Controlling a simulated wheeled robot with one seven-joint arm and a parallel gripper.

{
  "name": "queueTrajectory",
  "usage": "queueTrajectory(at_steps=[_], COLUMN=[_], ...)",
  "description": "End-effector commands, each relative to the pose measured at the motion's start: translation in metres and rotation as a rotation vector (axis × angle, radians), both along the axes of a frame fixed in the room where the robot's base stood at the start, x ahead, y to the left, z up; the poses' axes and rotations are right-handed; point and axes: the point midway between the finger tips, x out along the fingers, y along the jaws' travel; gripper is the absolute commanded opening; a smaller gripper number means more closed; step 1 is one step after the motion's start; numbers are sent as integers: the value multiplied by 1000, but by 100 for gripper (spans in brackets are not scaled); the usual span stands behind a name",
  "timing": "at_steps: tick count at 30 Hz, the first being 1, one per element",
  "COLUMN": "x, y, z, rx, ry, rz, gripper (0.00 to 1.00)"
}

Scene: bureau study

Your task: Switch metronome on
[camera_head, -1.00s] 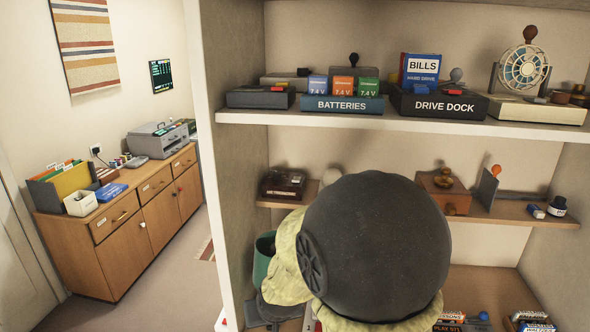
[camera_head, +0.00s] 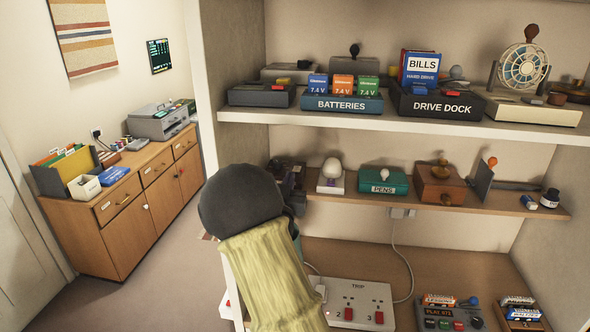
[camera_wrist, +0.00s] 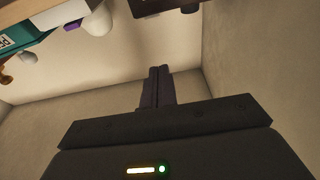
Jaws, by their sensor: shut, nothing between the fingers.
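The dark metronome (camera_wrist: 165,6) shows at the top edge of the wrist view, which sees the shelf upside down. Only part of it is in that view, and its switch cannot be made out. In the head view, my arm largely covers the left end of the middle shelf, and the dark shapes there cannot be told apart clearly. My gripper (camera_wrist: 158,74) is shut and empty in the wrist view. It appears apart from the metronome, with the pale cabinet wall behind its fingers.
Right of the metronome stand a white dome-topped device (camera_head: 332,176), a teal pens box (camera_head: 384,181) and a wooden box (camera_head: 440,186). The upper shelf (camera_head: 300,118) overhangs them. Below is a white switch panel (camera_head: 358,303) with a cable. Open floor lies left of the cabinet.

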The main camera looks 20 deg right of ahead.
Motion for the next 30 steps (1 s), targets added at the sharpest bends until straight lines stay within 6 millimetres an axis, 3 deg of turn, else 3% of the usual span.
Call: queueTrajectory(at_steps=[11, 28, 30], x=[9, 80, 81], y=[-6, -55, -54], z=[4, 24, 15], rx=[2, 1, 3], ry=[2, 4, 10], rz=[0, 1, 2], gripper=[0, 0, 0])
